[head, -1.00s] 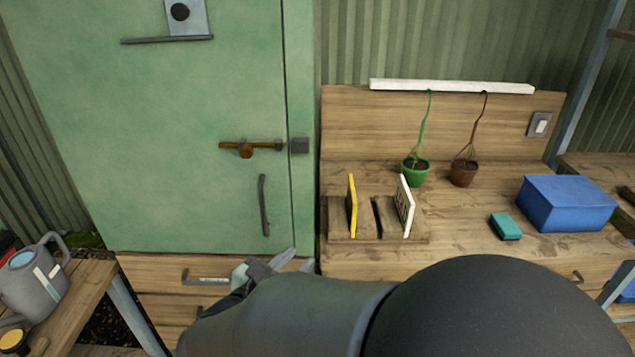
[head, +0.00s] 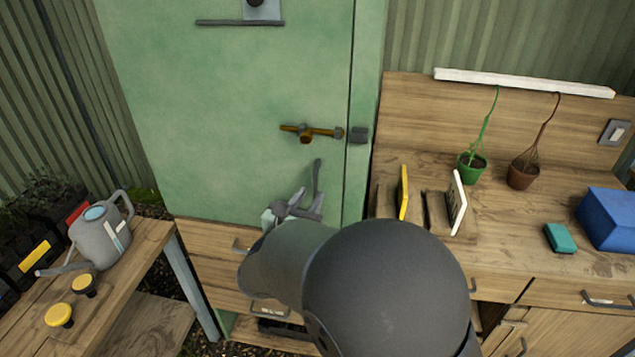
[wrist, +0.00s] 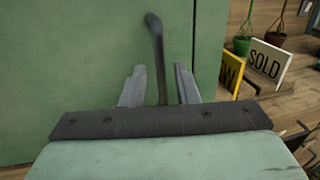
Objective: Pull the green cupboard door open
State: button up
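The green cupboard door (head: 235,115) is shut flush with its frame. Its dark upright handle (head: 317,175) is partly hidden behind my gripper (head: 310,200) in the head view. A rusty bolt (head: 312,132) sits above the handle, its end reaching toward a dark keeper (head: 358,135) on the frame. In the wrist view, the handle (wrist: 157,55) stands between the two fingers of my gripper (wrist: 160,85), with a gap on each side. The fingers are open, around the handle's lower part. The handle's lower end is hidden by the gripper body.
Wooden drawers (head: 205,245) lie below the door. A bench on the right holds a yellow sign (head: 403,192), a white sign (head: 456,202), two potted plants and a blue box (head: 610,218). A watering can (head: 98,238) stands on the low left table.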

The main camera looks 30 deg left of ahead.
aim_at(314, 191)
jog(key=shift+p+x, duration=0.35)
jog(key=shift+x, duration=1.7)
grip_shut()
